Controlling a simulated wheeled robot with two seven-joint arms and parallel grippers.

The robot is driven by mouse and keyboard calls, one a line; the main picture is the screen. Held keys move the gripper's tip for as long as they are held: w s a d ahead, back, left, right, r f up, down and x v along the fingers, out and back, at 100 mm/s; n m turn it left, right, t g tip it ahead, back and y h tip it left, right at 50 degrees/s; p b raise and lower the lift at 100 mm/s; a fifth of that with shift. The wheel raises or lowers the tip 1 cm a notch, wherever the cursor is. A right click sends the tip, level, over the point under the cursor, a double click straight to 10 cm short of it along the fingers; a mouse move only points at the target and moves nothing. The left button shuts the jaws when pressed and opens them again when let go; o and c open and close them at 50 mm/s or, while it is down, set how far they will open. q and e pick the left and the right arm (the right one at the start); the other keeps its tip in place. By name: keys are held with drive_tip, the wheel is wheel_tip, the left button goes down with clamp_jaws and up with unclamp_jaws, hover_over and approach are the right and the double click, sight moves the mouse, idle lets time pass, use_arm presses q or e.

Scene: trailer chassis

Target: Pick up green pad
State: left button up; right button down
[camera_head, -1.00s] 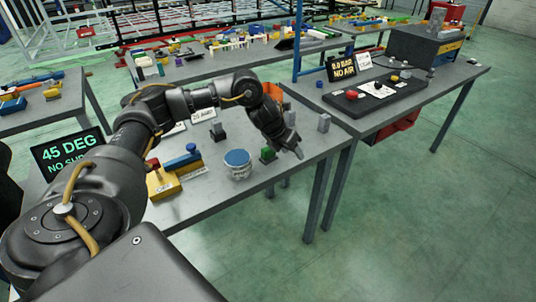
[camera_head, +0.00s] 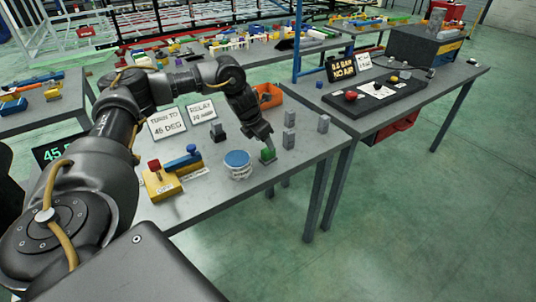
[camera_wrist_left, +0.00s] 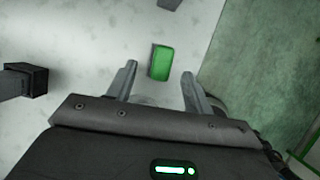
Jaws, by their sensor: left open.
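The green pad (camera_head: 268,156) is a small green block on the grey table near its front edge, to the right of a blue-lidded tub. In the left wrist view the green pad (camera_wrist_left: 161,63) lies just ahead of the fingertips, between the lines of the two fingers. My left gripper (camera_head: 262,138) is over the green pad, pointing down. In the left wrist view my left gripper (camera_wrist_left: 158,80) is open, with nothing between its fingers. My right gripper is not in view.
The blue-lidded tub (camera_head: 238,164) stands close left of the pad. Grey blocks (camera_head: 289,138) stand to its right, a dark block (camera_head: 218,131) behind left, an orange bin (camera_head: 268,97) behind. A yellow fixture (camera_head: 162,184) is further left. The table's front edge is near.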

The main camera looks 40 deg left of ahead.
sight(268, 154)
use_arm(q)
drive_tip(key=shift+d+f, duration=0.1)
drive_tip(key=shift+f, duration=0.05)
drive_tip(key=p+x, duration=0.2)
drive_tip(key=x, duration=0.3)
drive_tip(key=shift+d, duration=0.1)
clamp_jaws()
